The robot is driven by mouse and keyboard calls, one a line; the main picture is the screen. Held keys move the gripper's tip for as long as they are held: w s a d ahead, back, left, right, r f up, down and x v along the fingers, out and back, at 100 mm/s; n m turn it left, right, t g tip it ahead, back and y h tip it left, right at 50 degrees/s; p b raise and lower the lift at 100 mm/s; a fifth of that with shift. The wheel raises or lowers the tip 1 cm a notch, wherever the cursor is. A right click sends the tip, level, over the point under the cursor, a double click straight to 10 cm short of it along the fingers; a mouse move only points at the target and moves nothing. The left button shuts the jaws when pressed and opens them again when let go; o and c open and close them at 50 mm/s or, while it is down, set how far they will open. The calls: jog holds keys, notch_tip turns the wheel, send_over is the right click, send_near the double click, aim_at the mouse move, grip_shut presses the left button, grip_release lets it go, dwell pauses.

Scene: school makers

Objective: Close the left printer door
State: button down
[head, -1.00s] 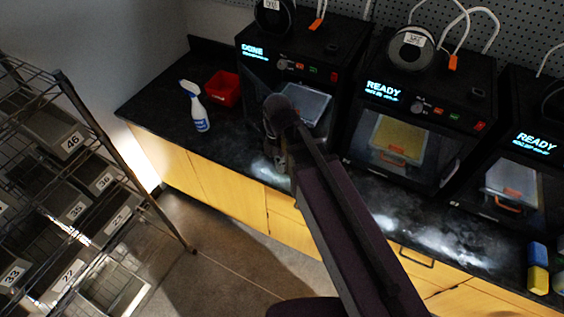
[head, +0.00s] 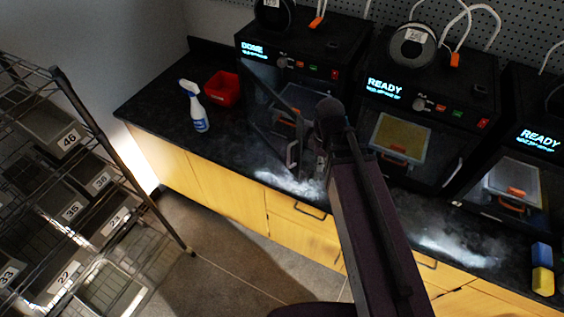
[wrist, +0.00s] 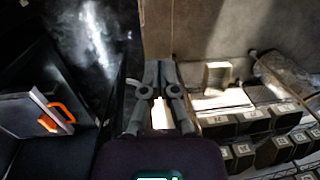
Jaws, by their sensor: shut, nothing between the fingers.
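The left printer (head: 302,50) shows DONE on its display. Its dark, see-through door (head: 268,115) is hinged at the left and stands partly open, out over the counter. The door's pale handle (head: 293,155) is on its free edge; it also shows in the wrist view (wrist: 138,88). My gripper (head: 312,167) is shut and empty, beside the handle at the door's free edge; its fingers (wrist: 157,95) show in the wrist view. I cannot tell whether they touch the door. A build plate with an orange handle (wrist: 55,117) is inside the printer.
A middle printer (head: 425,100) and a right printer (head: 520,150) show READY. A spray bottle (head: 194,106) and a red bin (head: 222,88) stand left on the black counter (head: 150,105). A wire rack (head: 75,190) with numbered bins stands across the floor.

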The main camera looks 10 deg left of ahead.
jog(key=d+f+m+t+b, duration=0.1)
jog(key=d+f+m+b, duration=0.1)
jog(key=d+m, duration=1)
jog(key=shift+w+d+f+m+t, duration=0.2)
jog(key=shift+w+f+m+t, duration=0.1)
jog(key=shift+m, duration=0.8)
jog(key=shift+a, duration=0.1)
